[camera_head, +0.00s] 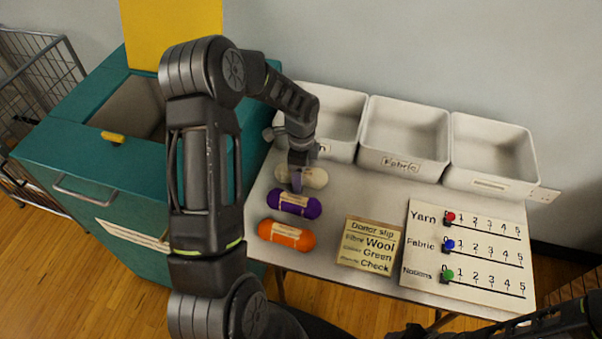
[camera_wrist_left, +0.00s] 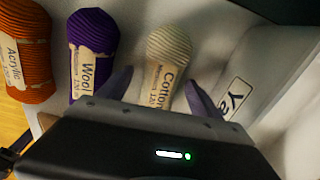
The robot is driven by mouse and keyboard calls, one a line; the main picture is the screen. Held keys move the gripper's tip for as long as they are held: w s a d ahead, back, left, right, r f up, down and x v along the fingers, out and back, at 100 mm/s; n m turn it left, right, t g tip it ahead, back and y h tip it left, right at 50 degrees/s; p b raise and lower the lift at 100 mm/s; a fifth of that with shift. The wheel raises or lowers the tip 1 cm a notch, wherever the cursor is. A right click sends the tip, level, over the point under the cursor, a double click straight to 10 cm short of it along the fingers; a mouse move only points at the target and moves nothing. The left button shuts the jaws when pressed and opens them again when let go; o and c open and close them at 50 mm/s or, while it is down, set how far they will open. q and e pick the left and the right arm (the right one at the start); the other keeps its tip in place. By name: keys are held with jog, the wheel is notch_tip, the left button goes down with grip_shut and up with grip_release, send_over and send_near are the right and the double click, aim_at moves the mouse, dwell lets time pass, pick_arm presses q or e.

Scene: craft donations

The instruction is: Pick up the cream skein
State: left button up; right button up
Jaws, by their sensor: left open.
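The cream skein (camera_head: 314,177) lies on the table at the back left, with a label reading Cotton in the left wrist view (camera_wrist_left: 168,50). My left gripper (camera_head: 297,180) is over it, and in the left wrist view its open fingers (camera_wrist_left: 158,92) stand on either side of the skein's near part. I cannot tell whether they touch it. The purple skein (camera_head: 294,203), labelled Wool, lies in front of the cream one. The orange skein (camera_head: 286,235), labelled Acrylic, lies nearest the table's front. My right gripper is not clearly visible; only part of an arm shows at the bottom right.
Three white bins stand along the back, including the fabric bin (camera_head: 393,140) and the right bin (camera_head: 492,150). A donor slip (camera_head: 369,244) and a counter board (camera_head: 467,250) lie to the right. A teal donation box (camera_head: 85,165) stands left of the table.

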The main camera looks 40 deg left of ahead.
dwell(0.5)
pick_arm(q)
jog(key=c, duration=1.5)
